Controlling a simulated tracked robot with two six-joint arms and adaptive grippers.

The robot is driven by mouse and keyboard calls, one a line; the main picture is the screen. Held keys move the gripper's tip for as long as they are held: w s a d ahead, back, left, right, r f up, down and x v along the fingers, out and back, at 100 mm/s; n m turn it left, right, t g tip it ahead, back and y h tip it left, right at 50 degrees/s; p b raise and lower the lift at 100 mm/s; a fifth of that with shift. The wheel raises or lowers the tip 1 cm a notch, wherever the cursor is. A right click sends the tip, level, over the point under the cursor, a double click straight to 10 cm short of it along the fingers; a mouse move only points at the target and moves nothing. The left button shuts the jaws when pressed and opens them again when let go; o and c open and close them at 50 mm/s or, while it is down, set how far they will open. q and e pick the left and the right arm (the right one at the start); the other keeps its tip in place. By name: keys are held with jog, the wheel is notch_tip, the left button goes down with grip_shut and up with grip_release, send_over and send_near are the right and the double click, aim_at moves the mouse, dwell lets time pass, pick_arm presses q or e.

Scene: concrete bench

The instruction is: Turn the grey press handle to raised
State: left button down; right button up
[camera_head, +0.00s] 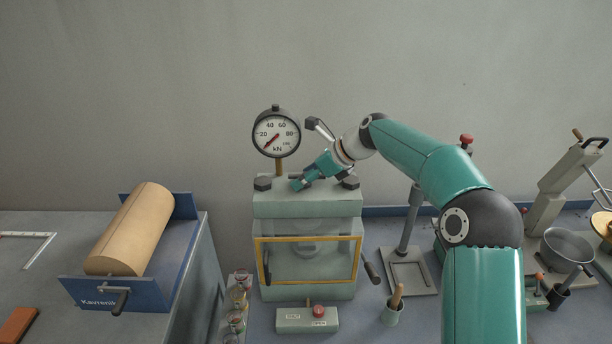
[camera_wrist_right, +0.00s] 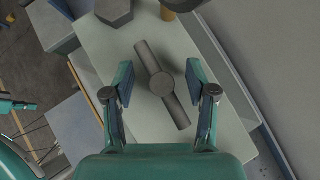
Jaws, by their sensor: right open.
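The grey press handle (camera_wrist_right: 148,56) is a round bar with a disc-shaped hub, lying on top of the pale green press (camera_head: 275,205). In the right wrist view it runs slantwise from upper left to lower right. My right gripper (camera_head: 299,184) is over the press top; in the wrist view its open fingers (camera_wrist_right: 160,75) stand on either side of the handle, with gaps visible on both sides. In the head view the gripper hides most of the handle.
A dial gauge (camera_head: 276,133) stands on a post behind the press top, between dark hex bolts (camera_head: 263,183). A button box (camera_head: 307,319) sits in front. A blue cradle with a tan roll (camera_head: 132,228) is on the left bench. Stands and a metal bowl (camera_head: 567,247) are at right.

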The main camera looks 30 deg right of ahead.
grip_shut()
jog(key=shift+a, duration=0.1)
dwell(1.2)
grip_release()
jog(key=shift+s+d+r, duration=0.3)
jog(key=shift+d+r, duration=0.05)
jog(key=shift+r, duration=0.1)
jog(key=v, duration=1)
jog(key=shift+s+r, duration=0.25)
jog(key=shift+s, duration=0.05)
